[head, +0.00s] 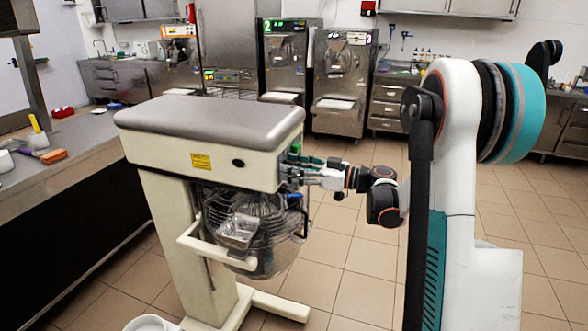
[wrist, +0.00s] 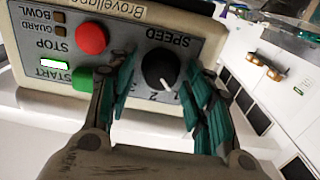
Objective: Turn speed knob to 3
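The speed knob (wrist: 160,66) is a round black dial with a white pointer line, on the grey control panel (wrist: 205,48) under the word SPEED, which appears upside down in the wrist view. The pointer aims down and slightly right, near the 1 and between it and the 2. My gripper (wrist: 160,88) is open, its teal-padded fingers on either side of the knob; I cannot tell whether either touches it. In the head view my gripper (head: 296,172) is at the right end of the cream mixer (head: 208,128), and the knob is hidden there.
Beside the knob are a red stop button (wrist: 91,38) and a green start button (wrist: 82,79), close to the left finger. The mixer's wire guard and bowl (head: 255,225) hang below its head. A counter (head: 80,165) stands at left; open tiled floor (head: 350,285) lies at right.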

